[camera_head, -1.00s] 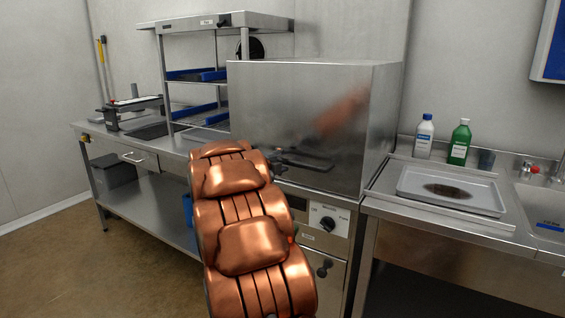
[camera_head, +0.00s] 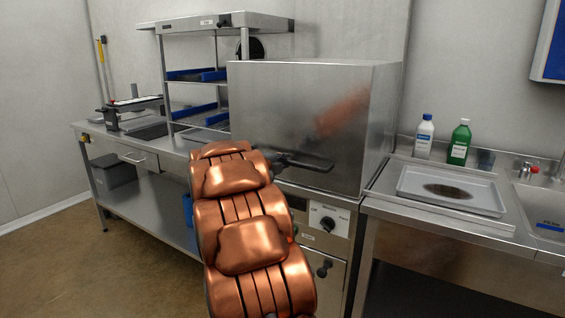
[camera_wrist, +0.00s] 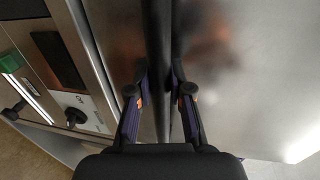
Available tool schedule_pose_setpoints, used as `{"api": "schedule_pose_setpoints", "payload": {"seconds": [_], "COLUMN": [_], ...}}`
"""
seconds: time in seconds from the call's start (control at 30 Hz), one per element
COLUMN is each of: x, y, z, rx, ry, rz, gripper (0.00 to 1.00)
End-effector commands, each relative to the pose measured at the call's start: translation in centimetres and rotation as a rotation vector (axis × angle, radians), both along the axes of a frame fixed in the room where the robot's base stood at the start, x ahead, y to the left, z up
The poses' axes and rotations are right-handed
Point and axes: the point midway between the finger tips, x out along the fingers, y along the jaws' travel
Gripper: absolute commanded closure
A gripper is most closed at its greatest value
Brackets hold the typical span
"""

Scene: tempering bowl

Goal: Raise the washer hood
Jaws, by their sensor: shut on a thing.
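The washer hood (camera_head: 300,110) is a large brushed-steel box over the washer's front panel, and it looks lowered. Its dark bar handle (camera_head: 312,163) runs along the lower front of the hood. In the wrist view the handle (camera_wrist: 158,45) passes between the two fingers of my gripper (camera_wrist: 160,92), which is shut on it. The hood's steel face (camera_wrist: 250,80) fills the right of the wrist view. In the head view my copper arm hides the gripper and the handle's left end.
A control panel with a black knob (camera_head: 327,224) sits below the hood. A grey tray (camera_head: 450,190), a white bottle (camera_head: 424,137) and a green bottle (camera_head: 460,143) stand on the right counter. A rack with blue trays (camera_head: 197,75) stands left of the hood.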

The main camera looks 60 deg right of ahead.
Motion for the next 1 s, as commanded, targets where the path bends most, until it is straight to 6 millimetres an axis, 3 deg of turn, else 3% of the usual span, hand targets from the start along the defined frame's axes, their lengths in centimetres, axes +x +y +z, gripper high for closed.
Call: {"api": "schedule_pose_setpoints", "payload": {"seconds": [0.3, 0.47, 0.67, 1.0], "x": [0.0, 0.0, 0.2, 0.2], "y": [0.0, 0.0, 0.1, 0.1], "z": [0.1, 1.3, 4.7, 13.4], "rx": [0.0, -0.001, 0.0, -0.002], "ry": [0.0, -0.001, -0.005, -0.003], "rz": [0.0, 0.0, 0.003, 0.004], "gripper": [1.0, 1.0, 1.0, 1.0]}}
